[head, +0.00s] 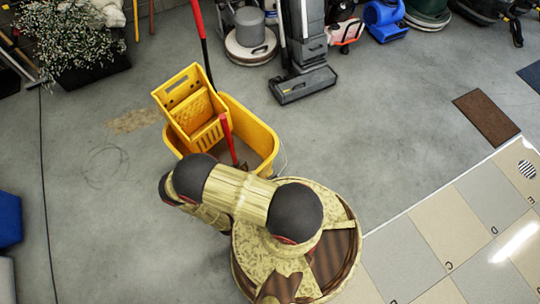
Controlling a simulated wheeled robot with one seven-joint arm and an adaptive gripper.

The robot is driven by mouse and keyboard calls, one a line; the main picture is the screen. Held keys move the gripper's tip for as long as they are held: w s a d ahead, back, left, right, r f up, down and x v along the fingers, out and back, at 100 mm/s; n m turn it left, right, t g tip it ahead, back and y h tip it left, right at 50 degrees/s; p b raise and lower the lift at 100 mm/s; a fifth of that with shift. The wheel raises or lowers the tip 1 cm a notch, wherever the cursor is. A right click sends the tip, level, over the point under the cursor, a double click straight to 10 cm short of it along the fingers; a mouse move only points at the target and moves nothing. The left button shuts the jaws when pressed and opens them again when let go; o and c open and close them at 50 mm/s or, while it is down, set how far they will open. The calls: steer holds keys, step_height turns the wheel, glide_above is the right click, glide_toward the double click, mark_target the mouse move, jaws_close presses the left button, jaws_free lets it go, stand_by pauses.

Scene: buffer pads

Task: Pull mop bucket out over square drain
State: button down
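The yellow mop bucket (262,135) stands upright on the grey floor at the upper middle of the head view, with a yellow wringer (183,92) on its left side. A red lever (228,138) rises from it, and a red pole stands behind. My arm bends in front of the bucket and covers its near lower edge. My gripper does not show; I cannot tell whether it touches the bucket. I see no clearly square drain. A small round striped grate-like disc (527,169) lies on the tiles at the right edge.
Pale tiled floor (400,255) lies at the lower right, past a white border line. A brown mat (487,117) lies above it. Cleaning machines, including an upright vacuum (302,60) and a blue blower (384,18), line the back. A black cable (43,190) crosses the left floor.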

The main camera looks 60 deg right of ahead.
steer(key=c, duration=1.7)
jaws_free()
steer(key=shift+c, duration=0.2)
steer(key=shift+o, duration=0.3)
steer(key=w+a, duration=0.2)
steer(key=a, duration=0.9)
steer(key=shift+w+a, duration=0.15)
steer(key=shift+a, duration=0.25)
